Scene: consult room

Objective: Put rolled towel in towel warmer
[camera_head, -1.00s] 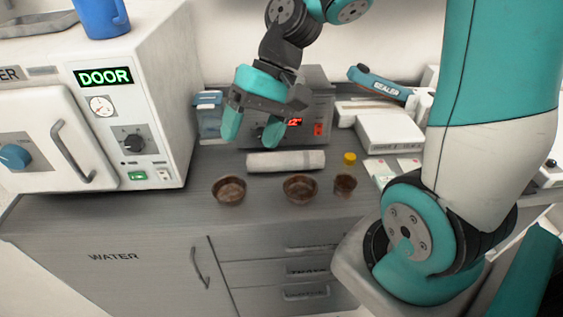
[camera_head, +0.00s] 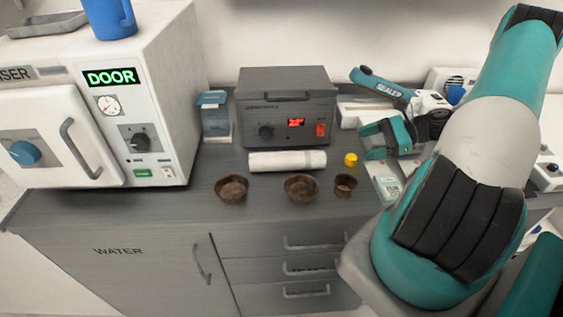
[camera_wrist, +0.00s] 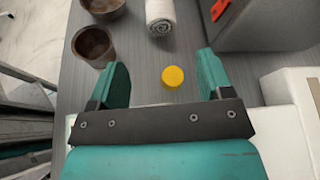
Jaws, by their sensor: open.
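The rolled towel (camera_head: 287,161) is a white cylinder lying on the grey counter in front of a grey box with a red display (camera_head: 288,103), which may be the towel warmer; its label is too small to read. The box has a handle on its upper part and looks shut. In the wrist view the towel (camera_wrist: 160,14) is at the top edge, partly cut off, beyond my fingertips. My gripper (camera_head: 376,139) is open and empty, to the right of the towel and apart from it. Its spread fingers (camera_wrist: 161,62) have a yellow cap (camera_wrist: 173,77) between them in the picture.
Several brown bowls (camera_head: 231,190) stand in front of the towel. A white steriliser (camera_head: 160,90) with a shut door is at left, a blue cup (camera_head: 110,18) on top. A sealer (camera_head: 382,85) and white boxes crowd the right.

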